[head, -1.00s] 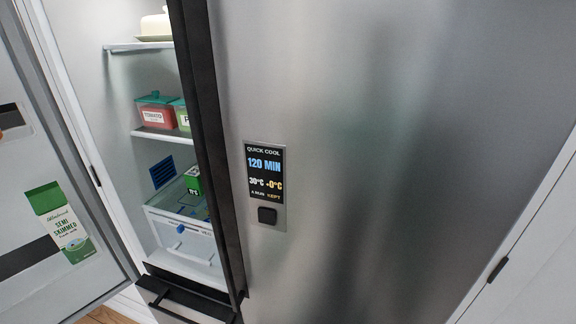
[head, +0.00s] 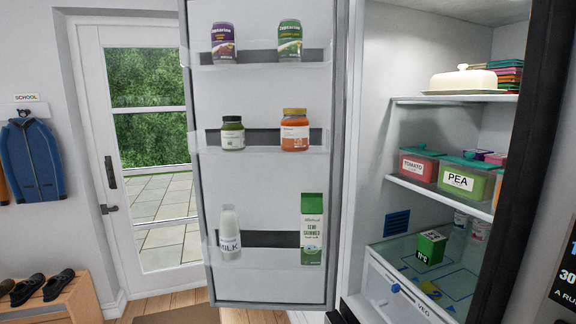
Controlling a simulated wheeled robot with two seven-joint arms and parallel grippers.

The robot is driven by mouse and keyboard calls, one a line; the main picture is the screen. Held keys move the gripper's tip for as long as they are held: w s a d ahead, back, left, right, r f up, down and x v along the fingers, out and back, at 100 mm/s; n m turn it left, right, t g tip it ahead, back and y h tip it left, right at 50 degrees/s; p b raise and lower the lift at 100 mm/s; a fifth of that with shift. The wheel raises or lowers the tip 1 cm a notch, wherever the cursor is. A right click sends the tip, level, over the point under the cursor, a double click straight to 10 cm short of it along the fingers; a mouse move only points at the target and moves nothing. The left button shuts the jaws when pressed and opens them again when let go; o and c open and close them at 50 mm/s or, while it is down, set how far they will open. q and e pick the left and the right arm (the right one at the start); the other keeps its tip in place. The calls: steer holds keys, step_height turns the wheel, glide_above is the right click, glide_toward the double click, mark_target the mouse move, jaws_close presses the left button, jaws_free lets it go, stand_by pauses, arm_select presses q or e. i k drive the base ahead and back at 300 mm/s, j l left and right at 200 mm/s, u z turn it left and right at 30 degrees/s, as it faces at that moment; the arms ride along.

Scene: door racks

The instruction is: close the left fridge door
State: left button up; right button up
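The left fridge door (head: 265,175) stands wide open in the head view, its inner side facing me. Its shelves hold two cans, two jars, a milk bottle (head: 230,235) and a green and white milk carton (head: 312,228). The open fridge compartment (head: 405,125) is to the right of the door, with its shelves and drawer visible. Neither of my grippers is in view, so their state and their distance from the door are not shown.
Behind the open door is a glazed house door (head: 85,140). A wooden shoe bench (head: 62,305) and hanging blue coat (head: 35,160) are at left.

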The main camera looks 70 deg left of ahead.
mark_target(265, 182)
steer(key=k+j+z, duration=0.15)
steer(key=j, duration=0.45)
steer(key=k+j+z, duration=0.1)
steer(key=k+j, duration=0.3)
steer(key=j, duration=0.2)
steer(key=k+j+z, duration=0.15)
steer(key=k+j, duration=0.15)
steer(key=j, duration=0.25)
steer(key=k+j+z, duration=0.1)
steer(key=k+j, duration=0.2)
steer(key=j, duration=0.25)
steer(key=k+j+z, duration=0.15)
steer(key=k+j, duration=0.2)
steer(key=j, duration=0.15)
steer(key=j+z, duration=0.15)
steer(key=j, duration=0.9)
steer(key=k+j+z, duration=0.15)
steer(key=j, duration=0.85)
steer(key=i, duration=0.05)
